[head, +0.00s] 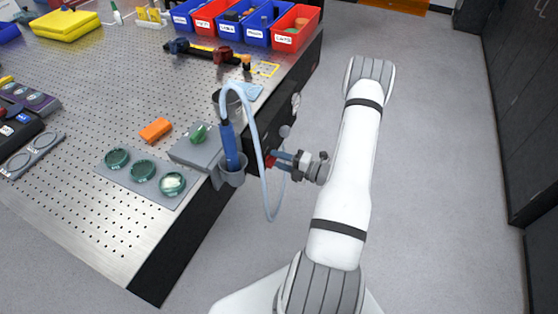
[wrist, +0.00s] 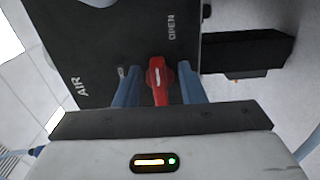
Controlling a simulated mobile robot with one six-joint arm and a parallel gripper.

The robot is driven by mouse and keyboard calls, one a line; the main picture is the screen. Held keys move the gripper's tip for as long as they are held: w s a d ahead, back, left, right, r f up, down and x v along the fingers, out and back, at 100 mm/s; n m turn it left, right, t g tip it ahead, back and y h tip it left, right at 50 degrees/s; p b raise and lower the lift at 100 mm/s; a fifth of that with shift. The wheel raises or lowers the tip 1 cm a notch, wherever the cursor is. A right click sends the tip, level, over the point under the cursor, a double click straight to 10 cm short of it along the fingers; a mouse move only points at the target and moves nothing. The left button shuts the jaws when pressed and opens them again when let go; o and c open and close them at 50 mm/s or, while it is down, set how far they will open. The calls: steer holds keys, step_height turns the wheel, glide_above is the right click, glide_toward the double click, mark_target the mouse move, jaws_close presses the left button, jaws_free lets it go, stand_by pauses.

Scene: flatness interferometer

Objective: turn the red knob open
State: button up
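The red knob (wrist: 158,80) is on a dark panel (wrist: 95,40) marked "AIR" and "OPEN" in the wrist view. A white line on the knob runs nearly up and down in the picture, and the "OPEN" label lies up and to its right. My gripper (wrist: 159,88) has one blue finger on each side of the knob, with narrow gaps showing, so it looks open around it. In the head view my gripper (head: 277,159) reaches the panel at the table's side, and a bit of the red knob (head: 269,161) shows at the fingertips.
A pale hose (head: 266,190) loops down in front of the panel, close to my gripper, from a blue handheld tool (head: 229,145) in a grey holder (head: 233,176). The perforated table (head: 75,225) carries glass discs and bins. The floor to the right is clear.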

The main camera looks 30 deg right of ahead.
steer(key=b+v, duration=0.1)
steer(key=v, duration=0.6)
steer(key=shift+s+d, duration=0.25)
steer(key=shift+s, duration=0.1)
